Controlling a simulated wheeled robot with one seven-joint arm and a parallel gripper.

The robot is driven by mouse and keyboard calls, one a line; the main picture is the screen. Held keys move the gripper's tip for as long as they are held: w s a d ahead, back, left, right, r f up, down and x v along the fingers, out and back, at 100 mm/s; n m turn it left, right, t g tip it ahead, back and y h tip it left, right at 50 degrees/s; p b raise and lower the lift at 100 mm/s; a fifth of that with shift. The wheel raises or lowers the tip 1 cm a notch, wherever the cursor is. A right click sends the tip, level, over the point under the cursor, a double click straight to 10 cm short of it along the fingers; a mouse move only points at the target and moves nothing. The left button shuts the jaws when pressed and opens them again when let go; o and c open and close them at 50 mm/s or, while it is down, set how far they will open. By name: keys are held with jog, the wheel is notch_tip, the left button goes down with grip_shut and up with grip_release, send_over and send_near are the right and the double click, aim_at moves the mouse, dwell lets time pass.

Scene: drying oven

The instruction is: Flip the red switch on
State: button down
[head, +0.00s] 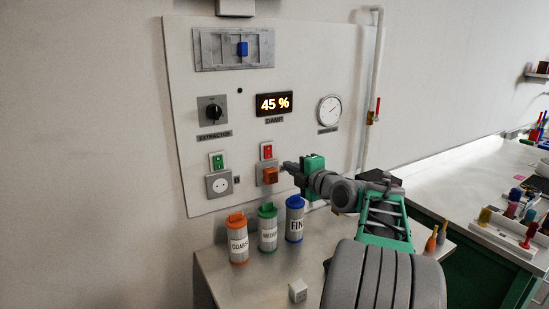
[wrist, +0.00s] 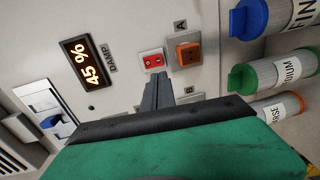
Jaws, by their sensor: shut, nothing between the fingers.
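The red switch (head: 266,151) is a small red rocker in a pale plate on the white wall panel, above an orange plug (head: 270,175). In the wrist view the red switch (wrist: 152,61) is just beyond my fingertips, with the orange plug (wrist: 188,53) to its right. My gripper (head: 286,166) is shut and empty, pointing at the panel beside the switch and plug. In the wrist view my gripper (wrist: 159,76) has its tips close to the switch's lower edge. I cannot tell whether they touch, or which way the rocker is tipped.
A green switch (head: 217,161) sits above a white socket (head: 219,184) to the left. A display (head: 274,104) reads 45 %. Orange (head: 238,240), green (head: 267,229) and blue-lidded (head: 295,220) containers stand on the bench below. A pipe with a red valve handle (head: 377,108) runs at right.

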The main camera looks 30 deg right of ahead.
jog(key=w+p, duration=0.1)
jog(key=w, duration=0.2)
jog(key=w+p, duration=0.1)
jog(key=w, duration=0.2)
jog(key=w+f+p, duration=0.1)
jog(key=w, duration=0.3)
jog(key=shift+d, duration=0.3)
jog(key=shift+f, duration=0.1)
jog(key=f+b, duration=0.1)
jog(key=b, duration=0.1)
jog(key=shift+w+b, duration=0.15)
jog(key=shift+b, duration=0.25)
jog(key=shift+r, duration=0.45)
jog(key=b, duration=0.7)
send_near(269, 157)
jog(key=s+f, duration=0.3)
jog(key=s, duration=0.3)
jog(key=shift+s+a+r, duration=0.1)
jog(key=shift+s+a, duration=0.15)
jog(key=shift+s, duration=0.15)
